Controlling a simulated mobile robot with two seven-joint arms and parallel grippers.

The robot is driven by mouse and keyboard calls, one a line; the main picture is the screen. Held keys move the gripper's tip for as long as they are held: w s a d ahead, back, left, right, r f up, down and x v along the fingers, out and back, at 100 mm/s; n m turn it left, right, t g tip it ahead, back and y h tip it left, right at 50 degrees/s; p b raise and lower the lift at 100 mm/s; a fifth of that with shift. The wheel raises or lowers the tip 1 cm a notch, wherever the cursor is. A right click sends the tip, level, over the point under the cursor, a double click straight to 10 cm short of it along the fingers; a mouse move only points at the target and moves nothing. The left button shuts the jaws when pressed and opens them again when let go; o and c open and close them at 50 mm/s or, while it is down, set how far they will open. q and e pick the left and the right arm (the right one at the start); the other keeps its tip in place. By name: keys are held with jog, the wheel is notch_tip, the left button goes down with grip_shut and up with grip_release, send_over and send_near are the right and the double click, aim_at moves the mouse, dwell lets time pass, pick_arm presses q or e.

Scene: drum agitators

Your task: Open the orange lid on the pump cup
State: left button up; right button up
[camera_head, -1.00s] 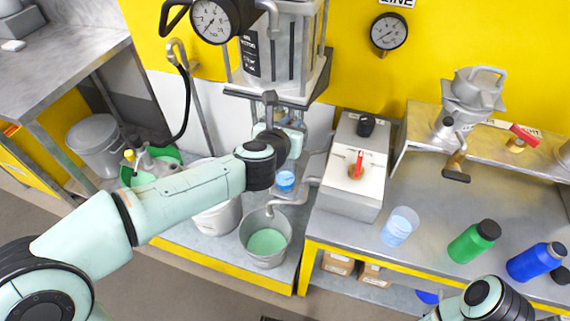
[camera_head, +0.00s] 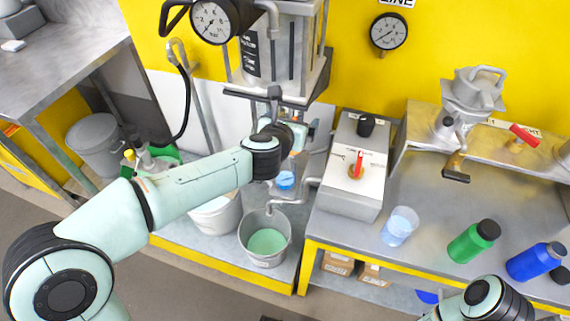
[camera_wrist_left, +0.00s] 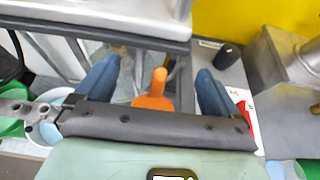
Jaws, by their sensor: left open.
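The orange lid (camera_wrist_left: 153,92) shows in the left wrist view as an upright orange tab with a wider base. It stands between the two blue fingers of my left gripper (camera_wrist_left: 157,72), which is open, with gaps on both sides. The pump cup under the lid is mostly hidden by the gripper's dark front bar. In the head view my left gripper (camera_head: 300,136) is below the clear tank, largely hidden behind its own wrist. My right arm enters at the lower right of the head view, but its gripper is out of frame.
The clear tank (camera_head: 285,45) and its bracket hang just above my left gripper. A grey box with a red switch (camera_head: 356,166) stands to its right. A metal bucket of green liquid (camera_head: 265,243) and a blue-filled container (camera_head: 285,180) are below. Bottles stand on the right bench.

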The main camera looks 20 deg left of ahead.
pick_arm(q)
jog(key=p+v, duration=0.1)
jog(key=v, duration=0.6)
dwell(0.3)
dwell(0.7)
